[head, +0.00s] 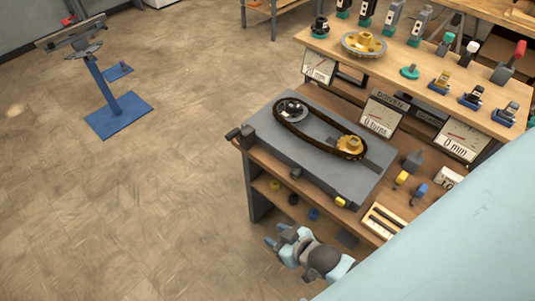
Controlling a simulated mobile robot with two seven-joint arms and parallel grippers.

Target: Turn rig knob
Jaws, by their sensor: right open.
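The rig is a grey plate (263,140) on the wooden bench, with a dark chain (311,140) looped around a grey sprocket (290,109) and a yellow sprocket (350,146). A dark knob-like part (247,134) sits at the plate's left corner. A small dark part (297,174) and a yellow one (340,201) sit along its front edge; I cannot tell which is the rig knob. My right gripper (274,238) is open and empty, in front of the bench and apart from the rig. My left gripper is not in view.
Display panels, one reading "0 turns" (381,114), stand behind the rig. The upper shelf (400,75) holds a yellow gear (364,44) and several tools. A tray (383,221) lies at the bench's front right. A blue stand (118,115) is far left; open floor lies between.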

